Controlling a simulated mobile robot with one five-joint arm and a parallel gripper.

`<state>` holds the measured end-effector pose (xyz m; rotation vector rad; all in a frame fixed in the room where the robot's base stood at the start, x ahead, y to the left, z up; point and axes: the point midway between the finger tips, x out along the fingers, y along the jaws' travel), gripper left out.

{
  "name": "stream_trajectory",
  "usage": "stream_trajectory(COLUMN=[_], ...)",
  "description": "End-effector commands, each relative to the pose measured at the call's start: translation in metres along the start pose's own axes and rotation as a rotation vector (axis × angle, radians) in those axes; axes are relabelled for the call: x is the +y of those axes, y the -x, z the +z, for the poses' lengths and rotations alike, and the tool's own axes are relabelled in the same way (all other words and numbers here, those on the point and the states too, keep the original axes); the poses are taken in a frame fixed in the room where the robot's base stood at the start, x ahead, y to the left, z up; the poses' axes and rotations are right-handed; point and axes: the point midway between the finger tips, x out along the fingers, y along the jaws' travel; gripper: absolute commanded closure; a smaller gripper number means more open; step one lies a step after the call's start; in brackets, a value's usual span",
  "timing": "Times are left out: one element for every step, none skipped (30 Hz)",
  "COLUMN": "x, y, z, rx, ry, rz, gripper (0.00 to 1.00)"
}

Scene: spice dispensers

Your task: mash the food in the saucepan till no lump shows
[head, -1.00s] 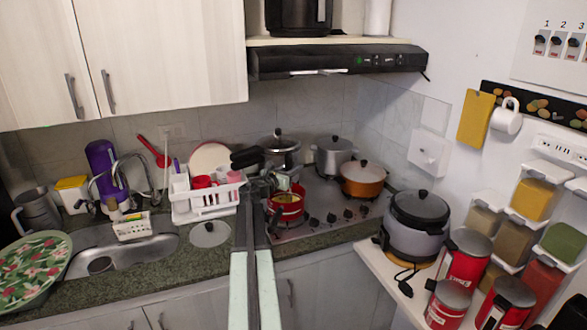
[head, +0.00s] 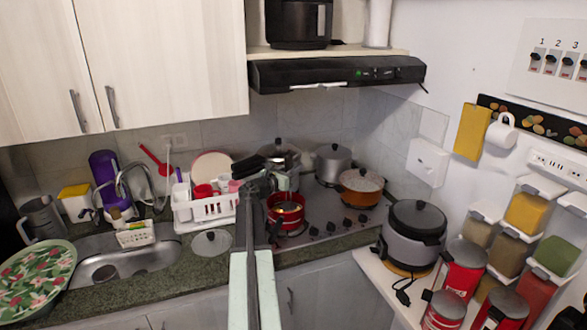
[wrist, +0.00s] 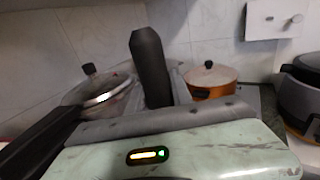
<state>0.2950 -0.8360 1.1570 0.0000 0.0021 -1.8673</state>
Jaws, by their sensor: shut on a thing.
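The red saucepan (head: 285,222) stands on the front left of the hob in the head view. Something yellowish, perhaps the food (head: 288,206), shows inside it, too small to tell whether lumps remain. My gripper (head: 272,184) is above the saucepan's back left side. In the wrist view it is shut on a dark upright handle (wrist: 151,65), which looks like the masher's. The tool's lower end is hidden by my gripper in the wrist view and cannot be made out in the head view.
A pressure cooker (wrist: 105,95) with a black handle stands behind. A grey pot (head: 332,165) and an orange pot (head: 361,188) are on the hob too. A dish rack (head: 207,210) and a loose lid (head: 211,242) are left. A rice cooker (head: 414,235) is right.

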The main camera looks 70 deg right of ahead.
Motion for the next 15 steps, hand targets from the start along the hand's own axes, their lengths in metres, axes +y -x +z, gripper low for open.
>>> stream_trajectory(x=[0.002, 0.004, 0.006, 0.008, 0.010, 0.013, 0.015, 0.016, 0.017, 0.017, 0.017, 0.017, 0.017, 0.017, 0.017], y=[0.003, 0.006, 0.009, 0.012, 0.016, 0.020, 0.023, 0.025, 0.026, 0.027, 0.027, 0.026, 0.026, 0.026, 0.026], z=[0.000, 0.000, 0.000, -0.001, -0.001, -0.001, -0.001, -0.001, -0.001, -0.001, -0.001, -0.001, -0.001, -0.001, -0.001], rx=[0.000, 0.000, 0.000, 0.000, 0.000, 0.000, 0.000, 0.000, 0.000, 0.000, 0.000, 0.000, 0.000, 0.000, 0.000], ry=[0.000, 0.000, 0.000, 0.000, 0.000, 0.000, 0.000, 0.000, 0.000, 0.000, 0.000, 0.000, 0.000, 0.000, 0.000], rz=[0.001, 0.001, 0.001, 0.001, 0.001, 0.002, 0.002, 0.002, 0.000, 0.000, -0.001, -0.001, -0.001, -0.001, -0.001], gripper=[1.00, 1.00, 1.00, 1.00, 1.00, 1.00, 1.00, 1.00, 1.00, 1.00, 1.00, 1.00, 1.00, 1.00, 1.00])
